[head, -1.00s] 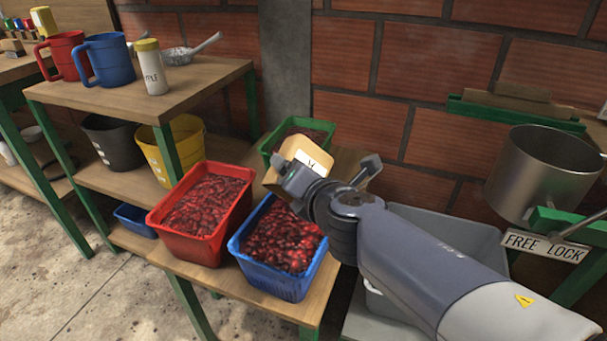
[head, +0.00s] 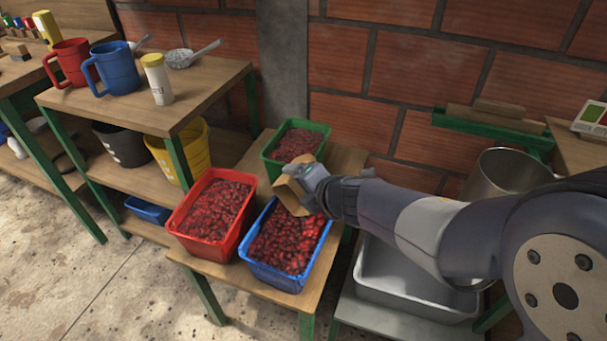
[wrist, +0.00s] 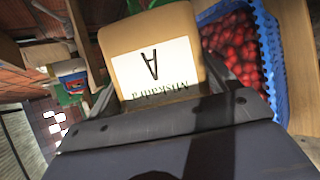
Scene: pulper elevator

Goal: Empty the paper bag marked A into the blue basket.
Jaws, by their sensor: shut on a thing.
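The paper bag marked A (head: 292,193) is brown, and its white label with an A shows upside down in the wrist view (wrist: 155,62). My gripper (head: 308,182) is shut on the bag and holds it tilted over the back part of the blue basket. The blue basket (head: 275,278) is full of red cherries and stands at the front of the low wooden table. In the wrist view the blue basket (wrist: 277,75) is at the right, beside the bag. The bag's mouth and contents are hidden.
A red basket (head: 192,245) of cherries stands left of the blue one, and a green basket (head: 270,165) of cherries stands behind. A grey tub (head: 400,285) is to the right, below my arm. A steel pot (head: 505,175) stands further right. Mugs stand on the left shelf.

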